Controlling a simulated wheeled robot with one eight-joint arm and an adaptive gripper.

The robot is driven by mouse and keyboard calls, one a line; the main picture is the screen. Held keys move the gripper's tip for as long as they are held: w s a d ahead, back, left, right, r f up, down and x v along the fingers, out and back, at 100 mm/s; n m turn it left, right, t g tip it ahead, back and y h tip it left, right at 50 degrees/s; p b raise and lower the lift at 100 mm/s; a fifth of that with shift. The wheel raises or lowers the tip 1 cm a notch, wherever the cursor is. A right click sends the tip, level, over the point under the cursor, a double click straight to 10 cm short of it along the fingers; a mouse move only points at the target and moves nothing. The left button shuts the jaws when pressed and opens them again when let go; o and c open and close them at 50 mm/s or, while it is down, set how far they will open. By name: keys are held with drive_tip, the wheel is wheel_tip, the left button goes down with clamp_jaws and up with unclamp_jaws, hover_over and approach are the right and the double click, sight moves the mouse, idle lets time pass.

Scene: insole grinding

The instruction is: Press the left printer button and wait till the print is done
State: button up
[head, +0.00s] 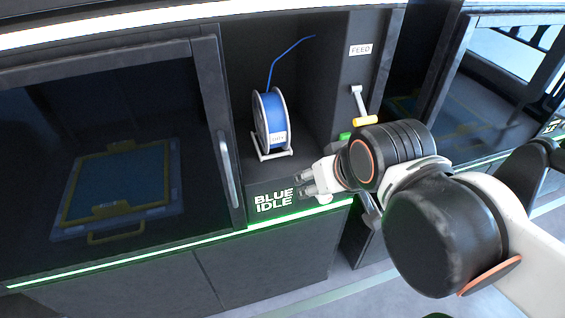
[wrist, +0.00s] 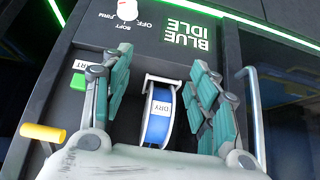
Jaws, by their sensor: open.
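The left printer (head: 213,75) is a dark cabinet with a closed glass door. Its panel display (head: 274,199) reads "BLUE IDLE", also legible upside down in the wrist view (wrist: 187,36). A green button (head: 345,137) sits right of the spool bay, partly hidden by my arm; in the wrist view, a green part (wrist: 78,82) with partly hidden lettering shows beside my finger. My gripper (head: 303,183) is open and empty, in front of the panel just right of the display. Its spread fingers also show in the wrist view (wrist: 162,62).
A blue filament spool (head: 270,122) stands in the open bay. A lever with a yellow handle (head: 365,120) hangs under the "FEED" label. A white knob (wrist: 127,9) marked off, soft and firm is on the panel. A framed blue plate (head: 118,182) lies behind the glass.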

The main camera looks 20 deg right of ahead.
idle(0.3)
clamp_jaws()
idle(1.2)
